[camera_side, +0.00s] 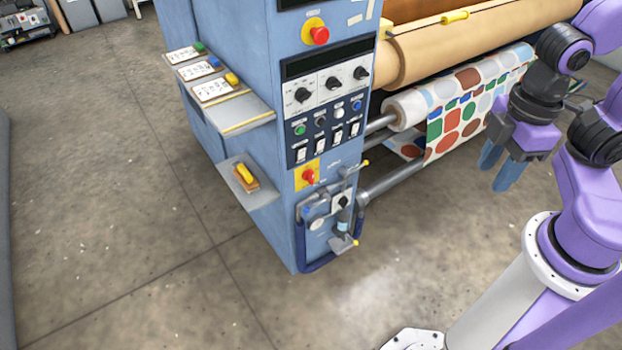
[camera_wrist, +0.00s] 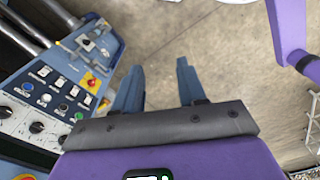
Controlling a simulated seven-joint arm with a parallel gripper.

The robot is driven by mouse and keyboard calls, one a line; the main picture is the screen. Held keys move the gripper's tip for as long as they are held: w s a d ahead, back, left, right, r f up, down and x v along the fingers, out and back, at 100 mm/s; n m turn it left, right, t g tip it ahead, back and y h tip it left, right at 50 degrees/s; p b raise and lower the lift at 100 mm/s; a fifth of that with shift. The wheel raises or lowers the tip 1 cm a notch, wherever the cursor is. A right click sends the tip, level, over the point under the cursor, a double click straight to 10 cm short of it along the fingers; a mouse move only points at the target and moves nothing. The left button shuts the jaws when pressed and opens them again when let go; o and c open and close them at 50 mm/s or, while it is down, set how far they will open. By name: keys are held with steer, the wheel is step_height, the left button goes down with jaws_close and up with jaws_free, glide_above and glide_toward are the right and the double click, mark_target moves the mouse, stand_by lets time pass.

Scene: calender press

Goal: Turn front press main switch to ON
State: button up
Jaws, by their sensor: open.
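The front press is a blue cabinet (camera_side: 280,210) with a control panel on its front. A red knob on a yellow square plate (camera_side: 309,176) sits low on that face and looks like the main switch. It also shows in the wrist view (camera_wrist: 91,83), left of my fingers. Its ON or OFF position is too small to read. My gripper (camera_side: 497,173) is open and empty, with blue fingers pointing down, well to the right of the panel. In the wrist view my gripper (camera_wrist: 160,68) has bare floor between its fingers.
A red mushroom button (camera_side: 319,36) is higher up. Black dials (camera_side: 333,84) and white rocker switches (camera_side: 337,133) lie between. A valve with hose (camera_side: 340,228) is below the knob. Rollers with patterned fabric (camera_side: 465,110) stand behind my gripper. The floor in front is clear.

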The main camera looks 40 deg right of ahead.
steer(key=w+a+f+m+t+y, duration=0.35)
steer(key=w+a+f+m, duration=0.45)
steer(key=w+a+f, duration=0.8)
steer(key=m+t+h, duration=0.4)
steer(key=m+t, duration=0.1)
steer(key=t, duration=0.5)
glide_toward(313, 174)
steer(key=x, duration=0.8)
steer(key=shift+w, duration=0.35)
jaws_close()
